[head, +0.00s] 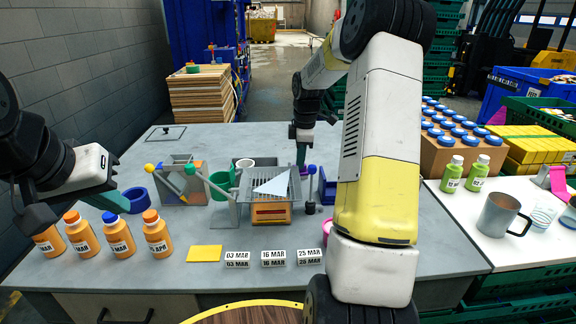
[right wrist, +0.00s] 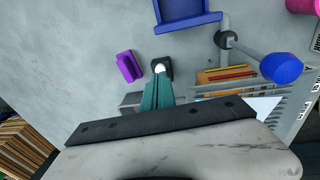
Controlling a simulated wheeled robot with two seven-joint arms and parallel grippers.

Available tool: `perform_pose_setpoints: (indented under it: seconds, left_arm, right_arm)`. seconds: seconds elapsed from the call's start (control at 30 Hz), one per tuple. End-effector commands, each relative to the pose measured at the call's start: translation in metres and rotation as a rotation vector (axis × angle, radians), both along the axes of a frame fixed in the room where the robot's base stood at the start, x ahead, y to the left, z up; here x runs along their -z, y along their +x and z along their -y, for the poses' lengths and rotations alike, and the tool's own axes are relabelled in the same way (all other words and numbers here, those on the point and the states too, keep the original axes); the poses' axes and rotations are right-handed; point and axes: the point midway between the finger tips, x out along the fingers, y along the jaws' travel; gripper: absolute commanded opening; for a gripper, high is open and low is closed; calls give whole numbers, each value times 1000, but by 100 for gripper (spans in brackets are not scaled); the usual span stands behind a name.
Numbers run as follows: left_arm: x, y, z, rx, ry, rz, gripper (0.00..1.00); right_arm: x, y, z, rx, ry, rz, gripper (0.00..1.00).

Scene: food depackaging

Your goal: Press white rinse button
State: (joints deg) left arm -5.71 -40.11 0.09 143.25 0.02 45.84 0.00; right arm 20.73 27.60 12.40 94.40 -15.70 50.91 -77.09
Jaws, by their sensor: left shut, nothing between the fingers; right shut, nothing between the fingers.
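The white rinse button (right wrist: 160,68) sits on a small dark base on the grey table in the right wrist view. My right gripper (right wrist: 158,82) is shut and empty, its teal fingertips right at the button's edge and partly covering it. I cannot tell whether they touch it or press it down. In the head view my right gripper (head: 301,162) points down behind the metal station, and the button cannot be made out there. My left gripper (head: 122,203) is shut and empty above the orange bottles at the left.
A purple block (right wrist: 128,66) lies beside the button. A blue-knobbed lever (right wrist: 282,68) and a blue tray (right wrist: 187,22) stand close by. The metal station (head: 268,182) fills the table's middle. Orange bottles (head: 157,234) and date blocks (head: 273,258) line the front.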

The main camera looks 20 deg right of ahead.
Motion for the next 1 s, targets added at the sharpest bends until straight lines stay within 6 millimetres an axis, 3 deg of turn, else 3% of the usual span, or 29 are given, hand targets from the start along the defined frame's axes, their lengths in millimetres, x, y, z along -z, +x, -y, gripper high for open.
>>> perform_pose_setpoints:
  seconds: [0.2,0.4,1.0]
  left_arm:
    - [0,0,0,-1,-1,0,0]
    - [0,0,0,-1,-1,0,0]
    - [0,0,0,-1,-1,0,0]
  right_arm:
    - [-46,-3,1,-3,-2,9,0]
    - [-75,-7,1,-2,0,7,0]
    - [-84,-8,1,-3,0,6,0]
